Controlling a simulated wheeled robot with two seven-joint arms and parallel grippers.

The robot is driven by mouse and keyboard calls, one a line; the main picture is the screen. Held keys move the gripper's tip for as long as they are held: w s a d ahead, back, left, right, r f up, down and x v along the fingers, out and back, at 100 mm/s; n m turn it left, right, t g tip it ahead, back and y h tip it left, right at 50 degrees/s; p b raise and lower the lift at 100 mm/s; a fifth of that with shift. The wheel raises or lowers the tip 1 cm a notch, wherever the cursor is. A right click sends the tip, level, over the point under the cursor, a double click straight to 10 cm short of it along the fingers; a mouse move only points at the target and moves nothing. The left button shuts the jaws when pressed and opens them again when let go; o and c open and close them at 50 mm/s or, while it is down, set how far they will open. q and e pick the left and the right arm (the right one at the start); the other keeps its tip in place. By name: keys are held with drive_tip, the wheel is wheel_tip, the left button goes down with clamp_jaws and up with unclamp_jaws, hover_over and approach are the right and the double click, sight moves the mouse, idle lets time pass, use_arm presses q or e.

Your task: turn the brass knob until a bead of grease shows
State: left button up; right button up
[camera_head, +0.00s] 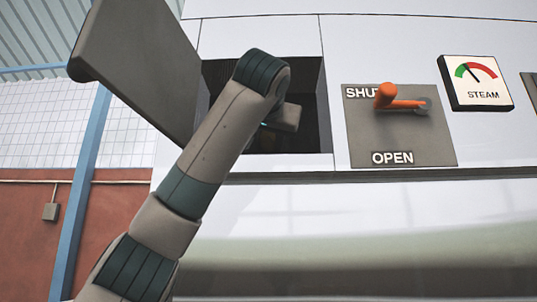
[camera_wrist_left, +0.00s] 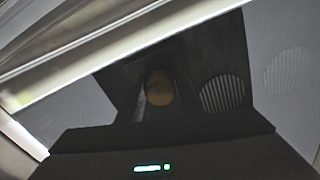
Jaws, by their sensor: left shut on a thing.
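The brass knob (camera_wrist_left: 159,88) shows as a dull yellow round shape in the dim left wrist view. My left gripper (camera_wrist_left: 157,97) is shut on it, with the fingers dark on either side. In the head view my left arm reaches up from the lower left into a dark open recess (camera_head: 312,105) in the white machine. The hand (camera_head: 285,116) is partly hidden behind my own arm there, and the knob is hidden. My right gripper is out of view.
A grey open door panel (camera_head: 140,65) stands left of the recess. To the right are an orange lever (camera_head: 400,102) on a plate marked SHUT and OPEN (camera_head: 372,140), and a STEAM gauge (camera_head: 478,85). A round ribbed vent (camera_wrist_left: 222,92) lies right of the knob in the wrist view.

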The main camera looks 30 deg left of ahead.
use_arm(q)
drive_tip(key=shift+f+m+b, duration=0.2)
drive_tip(key=shift+m+b, duration=0.3)
drive_tip(key=shift+m, duration=0.1)
drive_tip(key=shift+r+m+b, duration=0.15)
drive_tip(key=shift+m+b, duration=0.25)
drive_tip(key=shift+m, duration=0.7)
drive_tip(key=m, duration=0.4)
drive_tip(key=shift+r+m, duration=0.1)
drive_tip(key=shift+m, duration=0.2)
drive_tip(key=m, duration=0.4)
drive_tip(key=shift+m+b, duration=0.3)
drive_tip(key=shift+b, duration=0.1)
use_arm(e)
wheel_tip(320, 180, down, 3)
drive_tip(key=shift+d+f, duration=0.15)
use_arm(q)
drive_tip(key=o, duration=1)
drive_tip(key=shift+o, duration=0.2)
drive_tip(key=shift+s, duration=0.1)
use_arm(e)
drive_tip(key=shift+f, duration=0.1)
